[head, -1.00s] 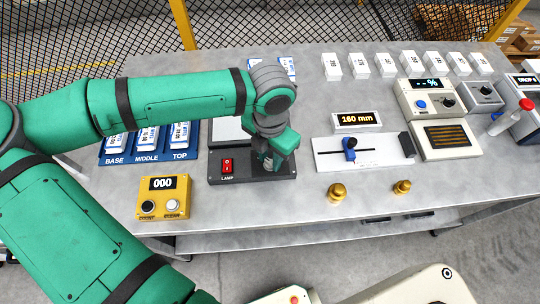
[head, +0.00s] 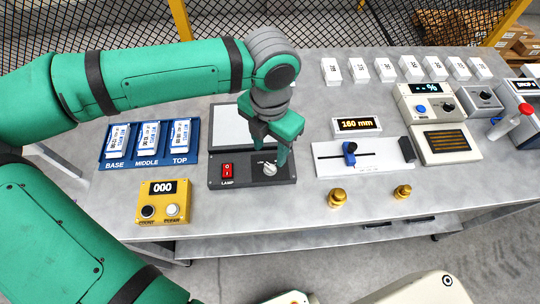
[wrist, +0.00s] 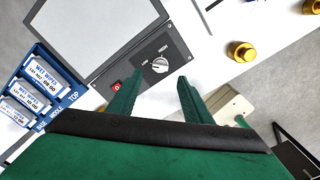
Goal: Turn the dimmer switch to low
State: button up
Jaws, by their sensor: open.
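The dimmer switch is a pale round knob (head: 270,169) on the right of the dark lamp panel (head: 245,181). In the wrist view the knob (wrist: 160,65) sits between LOW and HIGH labels; I cannot tell for sure which way its pointer faces. My gripper (head: 272,153) is above and just behind the knob, apart from it. Its two fingers are spread and empty; in the wrist view the gripper (wrist: 160,75) has the knob showing in the gap just beyond the fingertips. A red rocker switch (head: 227,170) is on the panel's left.
A yellow counter box (head: 163,201) stands front left, and a blue tray (head: 104,157) with several packs is behind it. A slider unit (head: 330,160) is right of the panel, with two brass knobs (head: 337,198) in front. Bare tabletop lies before the panel.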

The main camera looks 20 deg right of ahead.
jog(key=shift+r, duration=1.9)
